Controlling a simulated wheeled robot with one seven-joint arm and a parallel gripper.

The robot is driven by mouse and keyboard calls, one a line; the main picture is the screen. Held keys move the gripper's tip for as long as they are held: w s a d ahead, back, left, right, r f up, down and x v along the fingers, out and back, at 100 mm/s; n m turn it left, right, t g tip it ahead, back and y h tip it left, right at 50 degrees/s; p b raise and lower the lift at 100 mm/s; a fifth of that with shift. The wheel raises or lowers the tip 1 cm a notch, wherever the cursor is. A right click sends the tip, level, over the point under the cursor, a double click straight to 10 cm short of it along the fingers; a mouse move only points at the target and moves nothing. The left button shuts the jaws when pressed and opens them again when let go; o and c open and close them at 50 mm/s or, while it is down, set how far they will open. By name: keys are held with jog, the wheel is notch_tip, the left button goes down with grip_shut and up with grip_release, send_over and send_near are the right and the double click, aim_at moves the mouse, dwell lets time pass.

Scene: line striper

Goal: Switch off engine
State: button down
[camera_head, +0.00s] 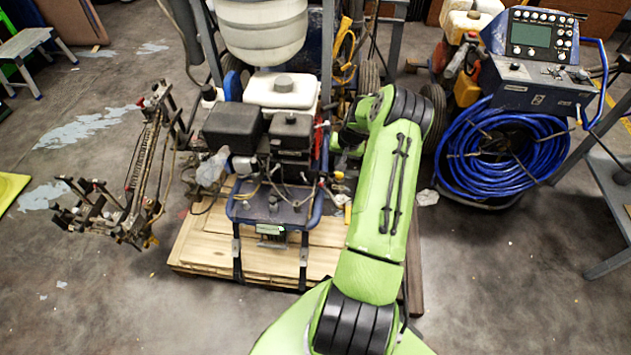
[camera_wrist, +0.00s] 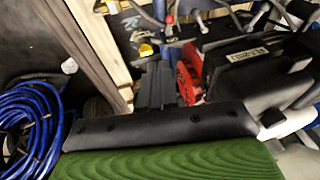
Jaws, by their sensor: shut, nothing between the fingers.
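The engine (camera_head: 285,132) of the line striper sits in a blue frame, with black covers and a white tank (camera_head: 283,90) on top. In the wrist view its black labelled cover (camera_wrist: 255,65) is at right, with a red part (camera_wrist: 188,76) at its left edge. My gripper (camera_wrist: 153,78) shows as dark fingers, shut and empty, just left of the red part in the picture. I cannot tell whether they touch it. In the head view my green arm reaches to the engine's right side, and the fingertips are hidden. I cannot make out the engine switch.
The striper stands on a wooden pallet (camera_head: 190,246), strapped down. A blue hose coil (camera_head: 515,150) under a control panel (camera_head: 540,40) stands at right. A metal spray-arm assembly (camera_head: 140,180) is at left. A grey table (camera_head: 612,185) is at far right. The front floor is mostly clear.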

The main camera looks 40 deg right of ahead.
jog(key=shift+r, duration=0.1)
jog(key=b, duration=0.3)
send_near(322, 182)
jog(key=d+f, duration=0.2)
jog(key=f, duration=0.1)
jog(key=a+f+b, duration=0.1)
jog(key=w+a+f, duration=0.1)
jog(key=shift+f+b, duration=0.2)
jog(key=shift+b, duration=0.2)
